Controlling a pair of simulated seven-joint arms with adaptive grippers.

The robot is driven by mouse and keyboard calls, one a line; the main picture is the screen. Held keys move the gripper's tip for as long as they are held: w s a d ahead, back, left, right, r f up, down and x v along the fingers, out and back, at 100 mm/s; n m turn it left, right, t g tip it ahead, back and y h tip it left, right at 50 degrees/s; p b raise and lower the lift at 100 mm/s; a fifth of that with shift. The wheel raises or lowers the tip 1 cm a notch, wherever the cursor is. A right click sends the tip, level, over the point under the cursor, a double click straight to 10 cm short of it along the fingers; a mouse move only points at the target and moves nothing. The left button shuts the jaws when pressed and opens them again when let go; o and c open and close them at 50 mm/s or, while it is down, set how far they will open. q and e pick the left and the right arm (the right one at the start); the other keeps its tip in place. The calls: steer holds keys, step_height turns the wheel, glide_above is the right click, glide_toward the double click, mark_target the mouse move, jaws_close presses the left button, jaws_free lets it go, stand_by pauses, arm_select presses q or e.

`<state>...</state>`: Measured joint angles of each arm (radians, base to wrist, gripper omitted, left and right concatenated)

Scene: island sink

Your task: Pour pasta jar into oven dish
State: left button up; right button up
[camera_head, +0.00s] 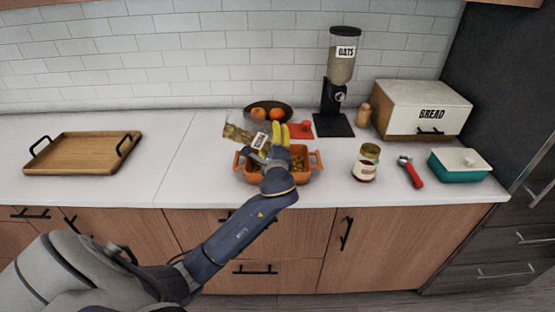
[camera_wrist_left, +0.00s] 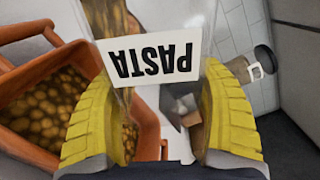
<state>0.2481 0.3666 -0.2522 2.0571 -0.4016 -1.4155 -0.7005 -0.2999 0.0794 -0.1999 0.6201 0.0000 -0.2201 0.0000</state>
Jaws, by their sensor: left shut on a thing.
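The clear pasta jar (camera_head: 237,131) is tilted on its side, its mouth end over the orange oven dish (camera_head: 305,179). My left gripper (camera_head: 273,150) is shut around the jar above the dish. In the left wrist view, the yellow fingers (camera_wrist_left: 158,80) sit either side of the jar, whose upside-down PASTA label (camera_wrist_left: 155,58) faces the camera. Brown pasta pieces show inside the jar and lie in the dish (camera_wrist_left: 148,128). Some pieces show low in the jar or just below; I cannot tell which. My right gripper is not in view.
A fruit bowl (camera_head: 268,106) stands behind the dish. The oats dispenser (camera_head: 341,75) and bread box (camera_head: 420,108) stand at the back right. A sauce jar (camera_head: 366,163), red-handled tool (camera_head: 411,171) and teal container (camera_head: 460,167) lie right. A wooden tray (camera_head: 82,152) is left; counter between is clear.

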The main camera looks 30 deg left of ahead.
arm_select(q)
steer(key=shift+w+d+m, duration=0.2)
steer(key=shift+d+m, duration=0.05)
steer(key=shift+m, duration=0.55)
steer(key=shift+w+d+m, duration=0.2)
steer(key=shift+d+m, duration=0.05)
steer(key=shift+m, duration=0.55)
stand_by(1.4)
steer(key=shift+w+d+f+m+p, duration=0.15)
steer(key=shift+m+p, duration=0.1)
steer(key=shift+m, duration=0.3)
steer(key=shift+w+d+f+m+p, duration=0.1)
steer(key=shift+d+m+p, duration=0.15)
steer(key=shift+m, duration=0.35)
steer(key=shift+w+d+f+m+p, duration=0.1)
steer(key=shift+m+p, duration=0.2)
steer(key=shift+m, duration=0.25)
stand_by(3.3)
